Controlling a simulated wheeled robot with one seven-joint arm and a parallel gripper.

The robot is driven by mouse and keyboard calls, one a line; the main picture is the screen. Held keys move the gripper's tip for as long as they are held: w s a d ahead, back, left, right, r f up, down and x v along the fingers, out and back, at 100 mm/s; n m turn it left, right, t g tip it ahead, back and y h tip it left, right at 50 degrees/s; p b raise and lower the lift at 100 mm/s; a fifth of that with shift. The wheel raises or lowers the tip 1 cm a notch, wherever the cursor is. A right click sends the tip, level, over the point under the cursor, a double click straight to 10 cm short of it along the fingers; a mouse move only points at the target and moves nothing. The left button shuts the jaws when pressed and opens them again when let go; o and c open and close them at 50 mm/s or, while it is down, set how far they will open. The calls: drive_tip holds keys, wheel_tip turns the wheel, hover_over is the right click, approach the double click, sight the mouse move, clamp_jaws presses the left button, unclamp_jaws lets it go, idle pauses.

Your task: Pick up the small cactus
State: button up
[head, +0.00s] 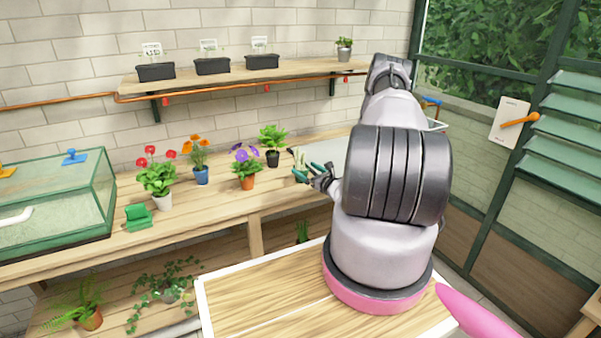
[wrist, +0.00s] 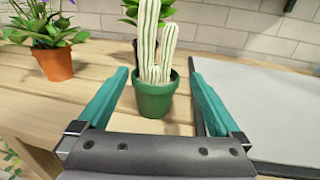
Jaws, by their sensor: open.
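The small cactus (wrist: 147,45) is pale green with light ribs and a shorter side stem. It stands upright in a green pot (wrist: 155,97) on the wooden bench. In the head view the cactus (head: 299,160) is partly hidden by my gripper. My gripper (wrist: 160,80) is open, with one teal finger on each side of the pot in the wrist view. The pot shows between the fingers, with gaps on both sides. I cannot tell whether the fingertips reach fully past it. In the head view my gripper (head: 313,173) is at the cactus, above the bench.
A purple-flowered plant in an orange pot (wrist: 54,63) stands left of my gripper. A leafy plant in a dark pot (head: 272,157) stands behind. A grey flat slab (wrist: 270,110) lies to the right. Red- and orange-flowered plants and a glass tank (head: 60,205) are further left.

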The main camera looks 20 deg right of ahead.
drive_tip(key=w, duration=0.1)
drive_tip(key=w+a, duration=0.1)
drive_tip(key=w, duration=0.3)
drive_tip(key=shift+w+a+f, duration=0.25)
drive_tip(key=c, duration=1.5)
drive_tip(key=shift+r, duration=0.15)
